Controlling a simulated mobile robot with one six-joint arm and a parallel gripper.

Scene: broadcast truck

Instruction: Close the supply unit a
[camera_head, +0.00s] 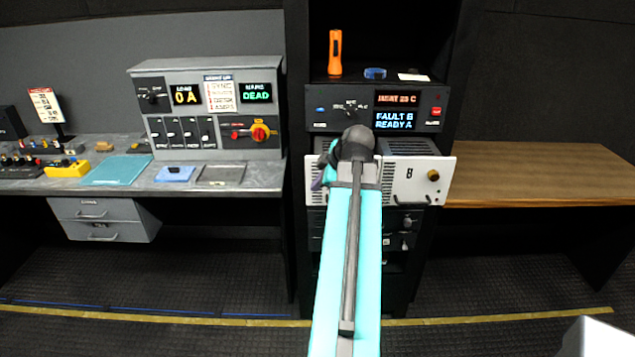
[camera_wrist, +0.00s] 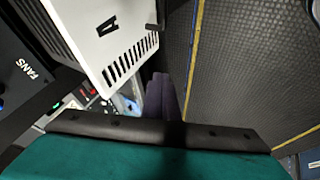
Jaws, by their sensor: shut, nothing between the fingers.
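Supply unit A has a white front panel, seen at the left of the rack in the head view (camera_head: 312,180), mostly hidden behind my arm. In the wrist view its panel (camera_wrist: 112,22) shows the letter A, a row of vent slots and a dark handle. Its grey body shows behind the panel, so the unit stands out from the rack. My gripper (camera_head: 318,178) is shut and empty at the panel's left part in the head view. Its purple fingers (camera_wrist: 166,98) are beside the panel's slotted edge in the wrist view. I cannot tell whether they touch it.
Supply unit B (camera_head: 408,180), with a brass knob, sits right of unit A and also stands out. A display panel (camera_head: 375,115) above reads FAULT B, READY A. A grey console (camera_head: 212,105) stands left, a wooden table (camera_head: 530,170) right. The floor in front (camera_head: 180,270) is clear.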

